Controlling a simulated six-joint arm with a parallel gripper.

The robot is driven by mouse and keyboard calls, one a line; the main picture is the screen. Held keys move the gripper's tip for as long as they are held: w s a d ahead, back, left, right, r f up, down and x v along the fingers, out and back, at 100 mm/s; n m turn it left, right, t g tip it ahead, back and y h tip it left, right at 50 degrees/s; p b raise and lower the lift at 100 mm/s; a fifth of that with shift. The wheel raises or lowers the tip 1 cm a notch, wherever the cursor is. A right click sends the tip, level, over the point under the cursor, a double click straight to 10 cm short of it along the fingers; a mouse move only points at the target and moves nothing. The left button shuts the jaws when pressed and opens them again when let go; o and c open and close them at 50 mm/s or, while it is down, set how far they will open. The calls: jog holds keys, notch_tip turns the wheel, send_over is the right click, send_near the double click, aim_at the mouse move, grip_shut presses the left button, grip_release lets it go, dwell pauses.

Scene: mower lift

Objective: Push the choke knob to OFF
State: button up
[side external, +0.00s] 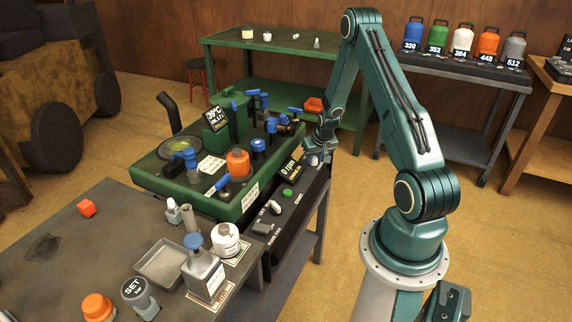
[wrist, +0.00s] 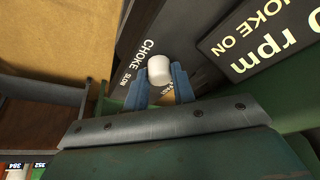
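The white choke knob (wrist: 160,69) shows in the wrist view beside the printed word CHOKE on the dark control panel (wrist: 188,48). The two blue fingers of my gripper (wrist: 160,82) stand on either side of the knob, apart by about its width. I cannot tell whether they touch it or grip it. The panel display (wrist: 262,45) reads 0 rpm and CHOKE ON. In the side view my gripper (side external: 315,150) is down at the far end of the panel, and the knob (side external: 313,160) is partly hidden under it.
On the panel's near part are a green button (side external: 288,193) and another white knob (side external: 275,208). The green machine (side external: 240,205) with blue handles and an orange cap stands close left of my gripper. A grey bench (side external: 110,205) holds bottles and a tray.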

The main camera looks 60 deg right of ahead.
aim_at(304, 160)
grip_shut()
jog(key=shift+w, duration=1.75)
jog(key=o, duration=0.6)
grip_release()
jog(key=shift+w, duration=0.1)
jog(key=shift+o, duration=0.2)
jog(key=shift+r, duration=0.1)
jog(key=v, duration=1.3)
jog(key=shift+s+r, duration=0.25)
jog(key=shift+r, duration=0.05)
jog(key=shift+a, duration=0.2)
